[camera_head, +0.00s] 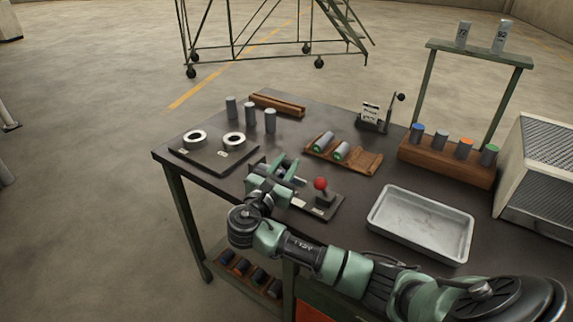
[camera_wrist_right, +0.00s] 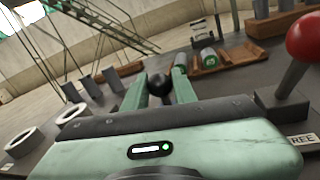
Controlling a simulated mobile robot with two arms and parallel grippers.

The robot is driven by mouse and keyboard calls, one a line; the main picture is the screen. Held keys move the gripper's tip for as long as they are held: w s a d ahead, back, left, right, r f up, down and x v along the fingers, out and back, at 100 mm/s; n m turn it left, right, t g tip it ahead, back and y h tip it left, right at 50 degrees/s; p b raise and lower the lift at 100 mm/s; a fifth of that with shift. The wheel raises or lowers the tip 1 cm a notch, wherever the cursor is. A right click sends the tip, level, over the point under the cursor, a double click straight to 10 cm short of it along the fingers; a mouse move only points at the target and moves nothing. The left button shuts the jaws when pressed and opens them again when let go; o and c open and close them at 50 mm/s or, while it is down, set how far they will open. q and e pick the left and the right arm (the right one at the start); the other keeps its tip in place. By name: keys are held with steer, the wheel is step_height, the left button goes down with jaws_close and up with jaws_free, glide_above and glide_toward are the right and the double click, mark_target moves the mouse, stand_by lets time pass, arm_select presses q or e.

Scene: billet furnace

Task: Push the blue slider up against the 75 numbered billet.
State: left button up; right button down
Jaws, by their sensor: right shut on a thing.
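My right gripper (camera_head: 288,171) is low over the table beside the red-knobbed lever panel. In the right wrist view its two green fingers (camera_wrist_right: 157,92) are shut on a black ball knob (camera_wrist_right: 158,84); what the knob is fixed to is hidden. Two lying billets with green ends, a near one (camera_head: 341,151) and a far one (camera_head: 323,140), rest on a wooden cradle (camera_head: 367,162) beyond the gripper. The near one shows in the wrist view (camera_wrist_right: 208,60); its end number is too small to read surely. I cannot make out a blue slider. My left gripper is not in view.
A red ball lever (camera_head: 320,184) stands right of the gripper. A metal tray (camera_head: 415,250) lies to the right. A wooden rack (camera_head: 440,163) holds upright coloured-top billets. Left are a plate (camera_head: 215,160) with two rings and several grey cylinders.

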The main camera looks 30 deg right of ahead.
stand_by(0.8)
steer(key=shift+r+p, duration=0.2)
steer(key=shift+p, duration=0.75)
steer(key=shift+w+a+f, duration=0.1)
steer(key=shift+f, duration=0.1)
steer(key=c, duration=1.1)
jaws_free()
steer(key=shift+c, duration=0.2)
steer(key=v, duration=0.8)
steer(key=shift+b, duration=0.35)
